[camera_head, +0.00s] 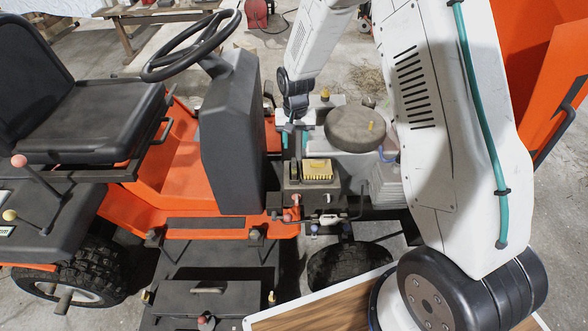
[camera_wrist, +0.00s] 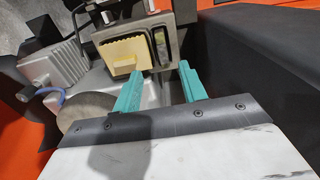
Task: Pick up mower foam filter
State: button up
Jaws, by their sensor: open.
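The mower foam filter (camera_head: 318,171) is a small pale yellow block with a ridged edge. It sits in an open dark housing (camera_head: 309,191) on the mower's engine. In the wrist view the yellow filter (camera_wrist: 122,58) sits in the grey-framed housing, beyond the fingertips and mostly left of the gap between them. My gripper (camera_wrist: 160,71) has two teal fingers spread apart with nothing between them. In the head view it hangs behind the housing, and only bits of teal show there.
A round grey-brown engine cover (camera_head: 355,128) stands beside the housing. The mower's dark steering console (camera_head: 231,135) rises close to the left, under the steering wheel (camera_head: 190,47). A finned grey block (camera_wrist: 55,68) and blue hose lie left in the wrist view.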

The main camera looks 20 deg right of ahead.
aim_at(294, 162)
jog(key=f, duration=0.3)
jog(key=w+f, duration=0.1)
jog(key=f, duration=0.7)
jog(key=shift+w+d, duration=0.1)
jog(key=shift+w, duration=0.15)
jog(key=shift+s+f, duration=0.15)
jog(key=shift+f, duration=0.1)
jog(key=shift+f, duration=0.2)
grip_shut()
jog(key=shift+r, duration=0.1)
